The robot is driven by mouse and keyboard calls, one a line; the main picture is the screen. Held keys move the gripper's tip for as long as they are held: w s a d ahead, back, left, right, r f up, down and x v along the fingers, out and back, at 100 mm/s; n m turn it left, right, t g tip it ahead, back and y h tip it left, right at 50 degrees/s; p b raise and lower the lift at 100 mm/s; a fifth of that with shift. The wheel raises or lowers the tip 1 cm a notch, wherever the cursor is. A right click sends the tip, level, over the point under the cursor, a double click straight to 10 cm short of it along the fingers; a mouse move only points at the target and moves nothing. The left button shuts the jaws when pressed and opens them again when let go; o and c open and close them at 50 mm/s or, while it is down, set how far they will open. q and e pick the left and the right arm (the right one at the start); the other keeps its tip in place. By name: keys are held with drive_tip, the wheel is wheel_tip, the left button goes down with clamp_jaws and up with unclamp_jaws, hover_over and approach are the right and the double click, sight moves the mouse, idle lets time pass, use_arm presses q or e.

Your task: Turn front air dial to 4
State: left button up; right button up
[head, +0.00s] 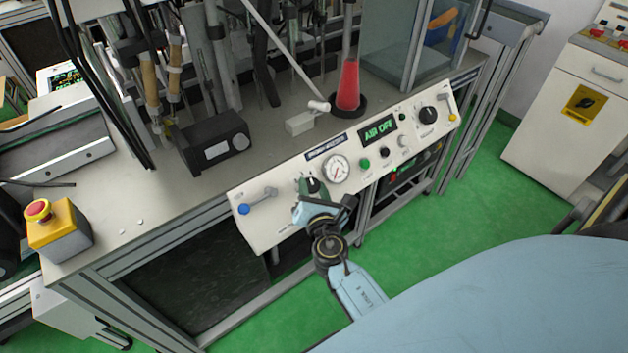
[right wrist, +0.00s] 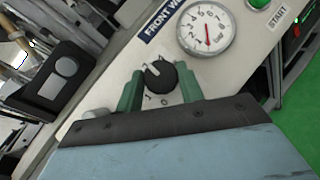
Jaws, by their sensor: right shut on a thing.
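The front air dial (head: 313,185) is a small black knob on the sloped white control panel (head: 270,228). It shows larger in the right wrist view (right wrist: 163,76), with a white mark on its upper-left part; a few numerals are around it, partly hidden. My right gripper (head: 314,192) reaches it from the front. In the right wrist view its two green fingers (right wrist: 161,86) stand on either side of the knob, shut on it. My left gripper is not in view.
A round pressure gauge (head: 336,169) sits just right of the dial. Farther right are a green button (head: 365,163), a display (head: 378,128) reading "AIR OFF" and a large black knob (head: 428,115). A red-and-yellow emergency stop (head: 39,210) is at far left.

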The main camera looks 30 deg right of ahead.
drive_tip(key=m+g+p, duration=0.1)
drive_tip(key=m+g+h+p, duration=0.1)
drive_tip(key=m, duration=0.1)
drive_tip(key=shift+r+m, duration=0.3)
drive_tip(key=shift+w+m+g+h+p, duration=0.1)
drive_tip(key=shift+m+g+h+p, duration=0.2)
drive_tip(key=shift+m+h+p, duration=0.15)
drive_tip(key=m+g+p, duration=0.2)
drive_tip(key=m, duration=0.1)
drive_tip(key=shift+h, duration=0.25)
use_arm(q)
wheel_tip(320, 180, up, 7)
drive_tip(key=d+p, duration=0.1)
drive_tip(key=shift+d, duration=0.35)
use_arm(e)
drive_tip(key=shift+m+g, duration=0.6)
drive_tip(key=shift+m, duration=0.15)
use_arm(q)
drive_tip(key=shift+p, duration=0.3)
use_arm(e)
drive_tip(key=o, duration=1)
drive_tip(key=shift+a, duration=0.1)
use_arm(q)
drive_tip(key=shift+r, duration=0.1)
